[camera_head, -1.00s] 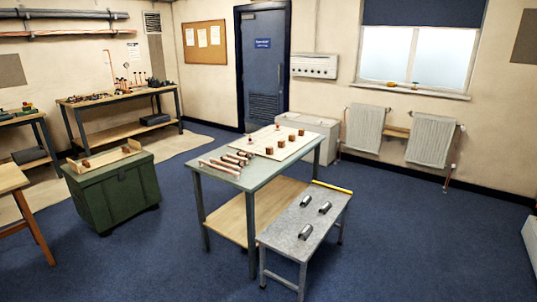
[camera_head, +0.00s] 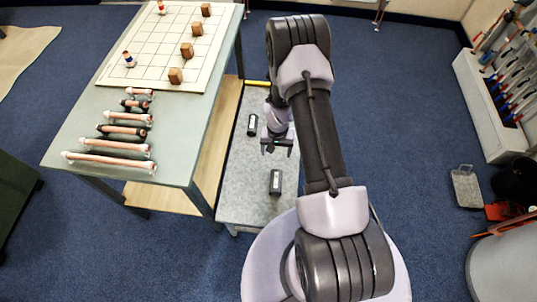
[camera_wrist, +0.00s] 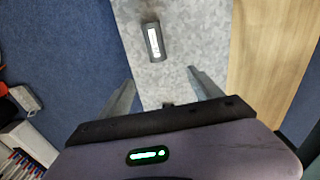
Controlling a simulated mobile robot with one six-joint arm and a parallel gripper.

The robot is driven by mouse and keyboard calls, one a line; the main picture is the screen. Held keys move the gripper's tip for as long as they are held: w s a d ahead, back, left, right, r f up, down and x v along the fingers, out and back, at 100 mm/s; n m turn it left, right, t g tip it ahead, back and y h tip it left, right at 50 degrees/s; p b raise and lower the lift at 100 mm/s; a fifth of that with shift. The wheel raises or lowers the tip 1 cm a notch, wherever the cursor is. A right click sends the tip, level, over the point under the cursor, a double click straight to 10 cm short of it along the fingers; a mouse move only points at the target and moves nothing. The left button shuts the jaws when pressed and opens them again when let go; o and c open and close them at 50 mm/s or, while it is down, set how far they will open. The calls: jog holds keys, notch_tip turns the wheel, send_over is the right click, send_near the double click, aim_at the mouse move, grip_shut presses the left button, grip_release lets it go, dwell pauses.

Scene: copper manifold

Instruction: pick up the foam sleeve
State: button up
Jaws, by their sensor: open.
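Two dark grey foam sleeves lie apart on the low grey bench (camera_head: 240,190) in the head view. The nearer sleeve (camera_head: 275,182) is close to the bench's front end; the other sleeve (camera_head: 252,124) is farther back. No third sleeve shows now; my arm covers part of the bench. My gripper (camera_head: 277,150) is over the bench between the two, open and empty. In the wrist view one sleeve (camera_wrist: 154,40) with a pale label lies beyond the spread fingertips of my gripper (camera_wrist: 161,78), not between them. I cannot tell which sleeve this is.
A taller table (camera_head: 70,125) stands left of the bench, with several copper pipe pieces and a gridded board (camera_head: 150,45) holding wooden blocks. Its wooden lower shelf (camera_head: 215,150) borders the bench. A tool rack (camera_head: 490,100) is at the right. Blue floor is open between.

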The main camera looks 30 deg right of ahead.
send_over(276, 178)
jog(key=s, duration=0.2)
notch_tip(276, 178, down, 5)
jog(key=f+b, duration=0.1)
jog(key=f, duration=0.2)
jog(key=f+b, duration=0.1)
jog(key=f, duration=0.3)
jog(key=f+b, duration=0.2)
jog(key=f, duration=0.2)
jog(key=shift+w+d+f, duration=0.1)
jog(key=shift+w+d, duration=0.1)
jog(key=shift+w, duration=0.2)
jog(key=f+b, duration=0.1)
jog(key=f, duration=0.1)
jog(key=w+f+b, duration=0.1)
jog(key=f+b, duration=0.1)
jog(key=f, duration=0.1)
jog(key=shift+a+f, duration=0.15)
jog(key=shift+f, duration=0.2)
jog(key=shift+r, duration=0.1)
jog(key=c, duration=1.4)
